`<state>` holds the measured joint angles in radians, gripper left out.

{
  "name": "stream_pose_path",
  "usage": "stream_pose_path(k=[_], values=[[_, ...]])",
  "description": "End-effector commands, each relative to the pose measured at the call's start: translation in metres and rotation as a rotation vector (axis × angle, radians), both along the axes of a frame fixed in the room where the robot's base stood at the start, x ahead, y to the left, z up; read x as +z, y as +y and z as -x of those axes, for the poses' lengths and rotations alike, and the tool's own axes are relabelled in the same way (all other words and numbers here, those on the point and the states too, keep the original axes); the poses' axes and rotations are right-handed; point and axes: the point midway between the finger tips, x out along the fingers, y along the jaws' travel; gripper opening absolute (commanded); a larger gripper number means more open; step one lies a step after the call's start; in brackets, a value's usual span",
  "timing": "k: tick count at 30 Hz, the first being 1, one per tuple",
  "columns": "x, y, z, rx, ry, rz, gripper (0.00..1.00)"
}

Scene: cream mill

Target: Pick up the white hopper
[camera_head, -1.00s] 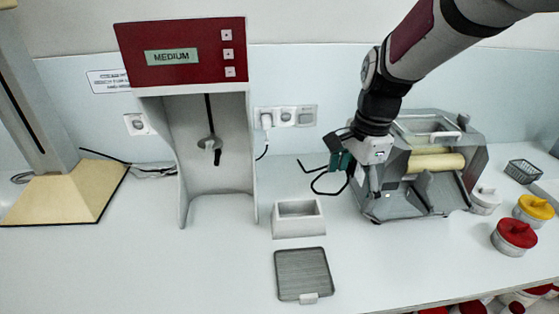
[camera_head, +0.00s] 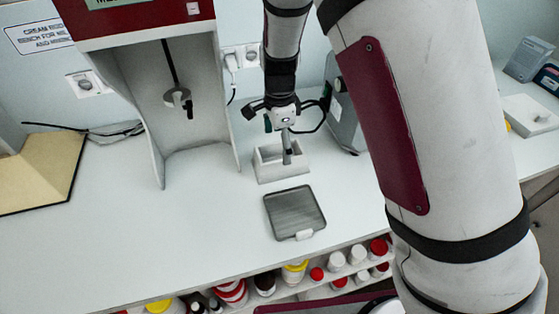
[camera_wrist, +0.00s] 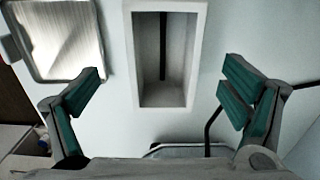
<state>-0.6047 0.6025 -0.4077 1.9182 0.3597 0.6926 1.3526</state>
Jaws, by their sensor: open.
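The white hopper (camera_head: 285,174) is an open rectangular box standing on the pale bench, between the red-topped mixer and the grey machine. In the wrist view the hopper (camera_wrist: 201,50) shows at top centre, with its hollow inside facing the camera. My gripper (camera_head: 287,152) points down over the hopper, and one finger overlaps its opening in the head view. In the wrist view my gripper (camera_wrist: 165,76) has its green-padded fingers spread wide, one on each side of the hopper's picture, with gaps between. The fingers hold nothing. Their exact height above the hopper is unclear.
A grey ribbed tray (camera_head: 295,213) lies just in front of the hopper. The red-topped mixer (camera_head: 125,22) stands to the left. Jars (camera_head: 337,260) fill a shelf below the bench edge. The left bench front is clear.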

Motion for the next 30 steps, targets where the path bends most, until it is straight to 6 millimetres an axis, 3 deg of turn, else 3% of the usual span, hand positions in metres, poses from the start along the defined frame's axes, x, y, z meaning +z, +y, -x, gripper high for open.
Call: stream_pose_path(k=[12,21,22,27,30], values=[[-0.047,-0.002,-0.004,0.0,0.002,0.0,0.92],[-0.053,-0.001,-0.005,0.001,-0.001,0.0,0.92],[-0.053,-0.001,-0.005,0.001,-0.001,0.0,0.9],[-0.053,-0.001,-0.005,0.001,0.0,0.0,0.52],[-0.053,-0.001,-0.005,0.001,0.0,0.0,0.35]])
